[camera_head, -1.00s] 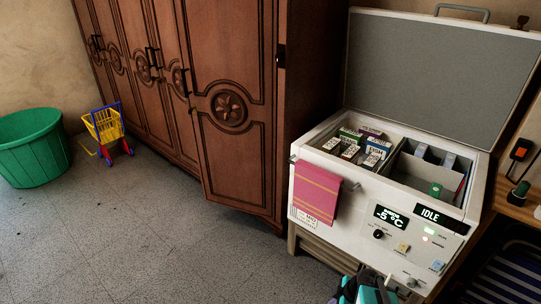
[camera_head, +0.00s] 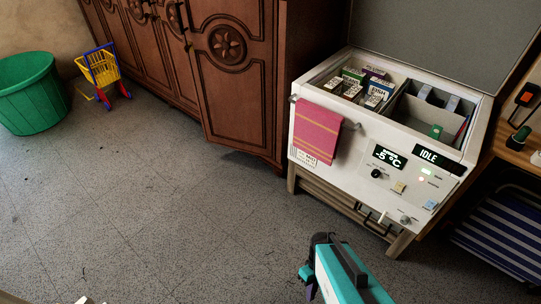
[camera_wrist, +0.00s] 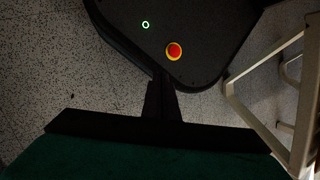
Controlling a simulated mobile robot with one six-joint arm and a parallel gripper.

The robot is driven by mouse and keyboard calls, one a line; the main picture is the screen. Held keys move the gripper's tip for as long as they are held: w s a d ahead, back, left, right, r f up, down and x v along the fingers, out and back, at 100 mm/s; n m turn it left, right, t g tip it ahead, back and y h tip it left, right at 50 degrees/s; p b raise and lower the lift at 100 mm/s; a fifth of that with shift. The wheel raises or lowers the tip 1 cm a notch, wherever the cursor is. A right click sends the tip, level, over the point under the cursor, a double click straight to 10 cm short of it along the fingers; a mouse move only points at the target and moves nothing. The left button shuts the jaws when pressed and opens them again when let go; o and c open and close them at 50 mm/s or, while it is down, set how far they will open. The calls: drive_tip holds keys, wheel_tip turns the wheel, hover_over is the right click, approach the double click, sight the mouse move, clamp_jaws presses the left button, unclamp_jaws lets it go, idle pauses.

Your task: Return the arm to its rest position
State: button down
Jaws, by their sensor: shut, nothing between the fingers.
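My gripper (camera_wrist: 162,98) shows in the wrist view as dark fingers closed together, with nothing between them. Its dark crossbar and dark green body fill the bottom of that view. The fingers point toward my own dark base, which carries a red button and a green light ring. In the head view, a teal and black part of my arm (camera_head: 343,275) rises from the bottom edge, in front of and below the white freezer box (camera_head: 330,165). The fingertips cannot be made out clearly there.
The freezer's grey lid (camera_head: 420,40) stands open, with several small cartons inside and a pink towel (camera_head: 317,130) on its front. A wooden wardrobe (camera_head: 240,90), green tub (camera_head: 32,95) and toy cart (camera_head: 100,70) stand left. The speckled floor at lower left is clear.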

drive_tip(key=shift+s+d+r+m+h, duration=0.1)
drive_tip(key=shift+s+d+m+h, duration=0.15)
drive_tip(key=shift+m, duration=0.85)
drive_tip(key=shift+s+d+r+m, duration=0.15)
drive_tip(key=shift+d+m, duration=0.25)
drive_tip(key=shift+m, duration=0.7)
drive_tip(key=shift+s+d+m+h, duration=0.15)
drive_tip(key=shift+s+d+m, duration=0.15)
drive_tip(key=shift+m, duration=0.8)
